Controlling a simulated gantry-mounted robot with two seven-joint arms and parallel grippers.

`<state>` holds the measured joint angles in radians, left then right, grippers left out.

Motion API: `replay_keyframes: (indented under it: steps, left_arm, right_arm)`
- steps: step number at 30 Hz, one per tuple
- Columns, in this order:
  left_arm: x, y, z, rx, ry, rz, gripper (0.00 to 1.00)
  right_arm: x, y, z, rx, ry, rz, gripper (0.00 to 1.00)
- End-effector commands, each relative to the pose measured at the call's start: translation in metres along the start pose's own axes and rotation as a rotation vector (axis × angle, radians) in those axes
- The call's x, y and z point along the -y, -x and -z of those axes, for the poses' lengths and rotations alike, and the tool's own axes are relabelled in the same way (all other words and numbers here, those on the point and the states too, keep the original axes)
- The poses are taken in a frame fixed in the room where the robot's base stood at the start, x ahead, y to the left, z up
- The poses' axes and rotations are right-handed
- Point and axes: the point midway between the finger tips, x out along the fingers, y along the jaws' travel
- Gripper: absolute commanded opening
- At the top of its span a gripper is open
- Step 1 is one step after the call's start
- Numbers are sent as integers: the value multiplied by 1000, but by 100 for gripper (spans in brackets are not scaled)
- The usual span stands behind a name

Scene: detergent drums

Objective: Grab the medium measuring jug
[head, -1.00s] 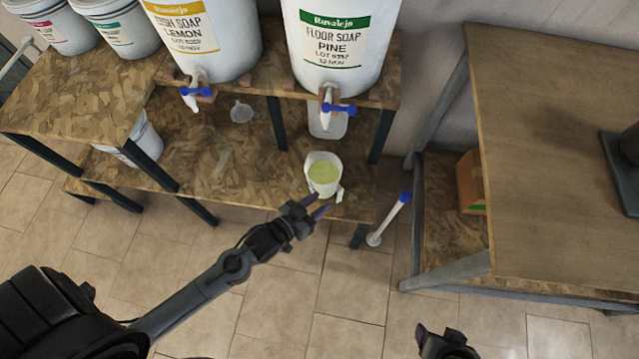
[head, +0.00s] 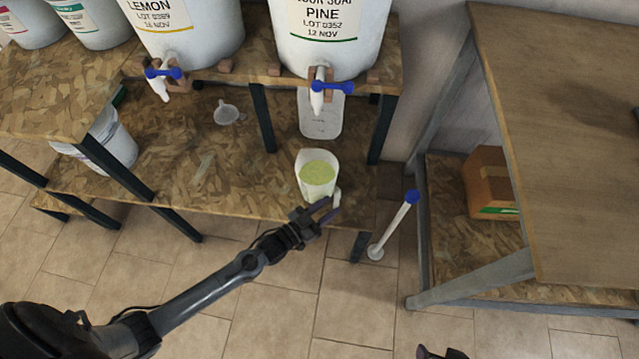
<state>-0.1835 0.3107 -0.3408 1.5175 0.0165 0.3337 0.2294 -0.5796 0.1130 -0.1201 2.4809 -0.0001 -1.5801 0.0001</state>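A white measuring jug (head: 316,184) with pale green liquid in it stands upright on the lower shelf, below the tap of the pine floor soap drum. Its handle (head: 336,198) is at its right front side. My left gripper (head: 324,210) is just in front of the jug, at the shelf's front edge. Its two fingers are apart with nothing seen between them, and they point toward the handle. Whether a finger touches the jug I cannot tell. My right gripper (head: 440,352) shows only in part at the bottom edge, so its fingers cannot be made out.
A larger clear container (head: 321,118) stands behind the jug under the pine tap (head: 318,92). A funnel (head: 228,113) lies on the lower shelf (head: 200,180). A blue-topped white pump (head: 394,225) stands right of the shelf. A wooden table (head: 570,120) is at the right.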

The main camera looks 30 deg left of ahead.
Motion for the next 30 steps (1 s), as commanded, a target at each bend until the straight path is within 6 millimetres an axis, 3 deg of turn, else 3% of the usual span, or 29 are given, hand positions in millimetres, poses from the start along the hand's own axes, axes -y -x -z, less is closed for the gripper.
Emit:
replay_keyframes:
  steps: [5,16,26,30]
  left_arm:
    - [0,-9,-1,0,1,0,37]
    - [-2,-51,0,-1,0,-1,37]
    - [-2,-56,2,1,1,0,37]
    - [-2,-56,2,1,1,0,17]
  right_arm:
    - [-1,-6,-2,0,4,-3,70]
    - [-2,-33,-12,3,11,-9,70]
    - [-1,-34,-12,3,8,-6,70]
    - [0,-34,-11,2,4,-3,70]
